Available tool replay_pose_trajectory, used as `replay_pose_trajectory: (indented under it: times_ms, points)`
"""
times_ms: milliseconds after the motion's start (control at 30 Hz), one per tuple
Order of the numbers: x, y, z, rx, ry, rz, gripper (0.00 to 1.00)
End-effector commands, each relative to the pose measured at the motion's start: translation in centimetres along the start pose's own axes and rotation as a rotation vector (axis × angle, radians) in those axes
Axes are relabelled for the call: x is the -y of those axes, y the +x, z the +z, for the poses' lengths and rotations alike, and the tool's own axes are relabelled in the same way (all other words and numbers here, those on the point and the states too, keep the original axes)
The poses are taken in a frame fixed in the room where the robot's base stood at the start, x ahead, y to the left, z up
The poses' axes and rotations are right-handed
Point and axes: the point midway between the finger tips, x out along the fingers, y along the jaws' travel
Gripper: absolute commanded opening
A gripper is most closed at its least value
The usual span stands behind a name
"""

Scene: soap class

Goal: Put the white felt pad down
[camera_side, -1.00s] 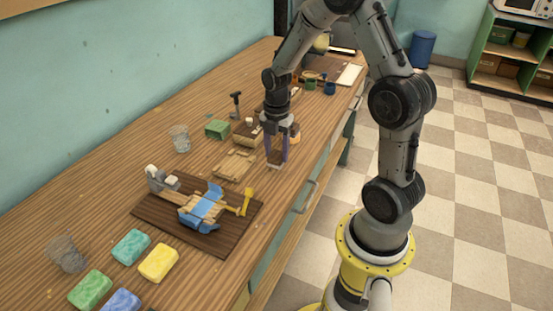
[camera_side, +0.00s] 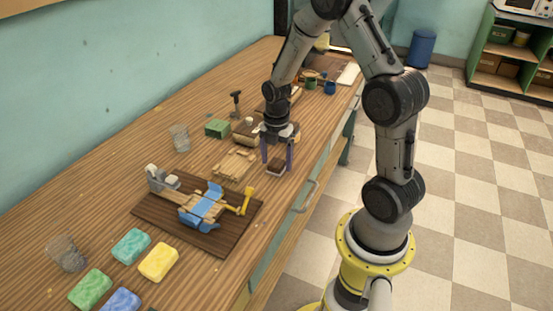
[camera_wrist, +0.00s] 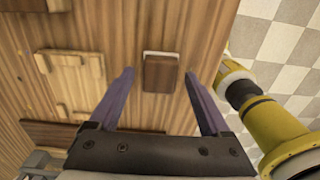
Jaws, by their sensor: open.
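The white felt pad (camera_wrist: 161,53) shows in the wrist view as a thin white rim along the far edge of a dark brown block (camera_wrist: 160,74). The rest of the pad is hidden under the block. In the side view the block (camera_side: 276,169) lies flat on the wooden workbench near its front edge, with a light rim. My gripper (camera_side: 277,165) is open and points down over the block. In the wrist view its two purple fingers (camera_wrist: 161,75) stand on either side of the block, with a clear gap on both sides.
A light wooden board (camera_side: 235,163) lies just left of the block. A dark board (camera_side: 160,219) carries a blue clamp with a yellow handle (camera_side: 247,199). The bench edge is close on the right.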

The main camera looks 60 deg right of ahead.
Motion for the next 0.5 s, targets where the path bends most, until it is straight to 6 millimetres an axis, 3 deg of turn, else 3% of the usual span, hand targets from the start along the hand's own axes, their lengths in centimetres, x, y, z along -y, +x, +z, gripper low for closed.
replay_pose_trajectory:
  times_ms: [267, 500]
  points:
    - [-0.1, -1.2, 0.1, 0.002, 0.0, 0.004, 0.81]
    - [-0.1, -5.8, 0.1, 0.003, 0.0, 0.007, 0.81]
